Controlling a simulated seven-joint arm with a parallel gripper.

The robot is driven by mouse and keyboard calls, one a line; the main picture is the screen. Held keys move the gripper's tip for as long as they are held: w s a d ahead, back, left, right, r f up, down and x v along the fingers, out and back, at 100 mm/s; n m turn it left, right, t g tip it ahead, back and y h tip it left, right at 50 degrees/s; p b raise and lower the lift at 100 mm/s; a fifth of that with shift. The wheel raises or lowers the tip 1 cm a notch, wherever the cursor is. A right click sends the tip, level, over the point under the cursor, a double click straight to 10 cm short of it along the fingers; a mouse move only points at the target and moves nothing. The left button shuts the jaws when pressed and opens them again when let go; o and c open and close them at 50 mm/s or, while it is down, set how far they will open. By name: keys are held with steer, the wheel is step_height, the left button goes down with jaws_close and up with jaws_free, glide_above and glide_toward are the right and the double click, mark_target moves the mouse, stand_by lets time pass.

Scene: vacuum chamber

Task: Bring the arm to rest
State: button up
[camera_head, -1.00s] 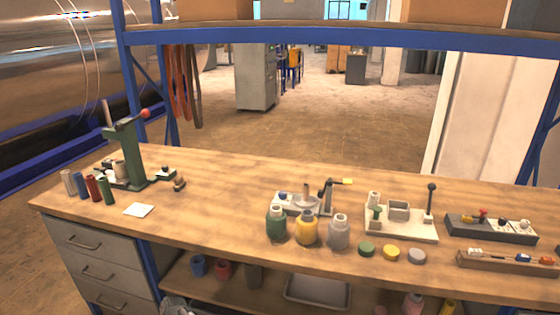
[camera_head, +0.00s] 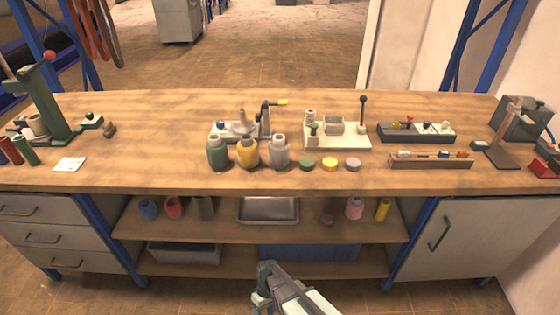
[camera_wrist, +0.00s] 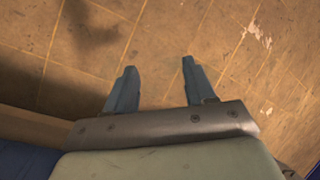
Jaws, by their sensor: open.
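My gripper (camera_head: 262,286) shows at the bottom middle of the head view, low in front of the workbench (camera_head: 300,180) and below its top. In the wrist view my gripper (camera_wrist: 157,80) has its two fingers apart with nothing between them. It is open and empty over the tiled floor (camera_wrist: 240,50). A strip of brown edge shows at the left of the wrist view.
The bench top holds green, yellow and grey bottles (camera_head: 248,152), a green press (camera_head: 45,105) and several small fixtures. The lower shelf carries a metal tray (camera_head: 268,222). A cabinet door (camera_head: 455,240) stands at right, drawers (camera_head: 40,235) at left.

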steer(key=s+d+m+g, duration=0.1)
steer(key=s+d+m, duration=0.3)
steer(key=s+d, duration=0.4)
steer(key=s+d+r+m+g+h, duration=0.1)
steer(key=s+d+m, duration=0.2)
steer(key=s+d, duration=0.6)
steer(key=d, duration=0.6)
steer(key=shift+d+m, duration=0.15)
steer(key=shift+m, duration=0.25)
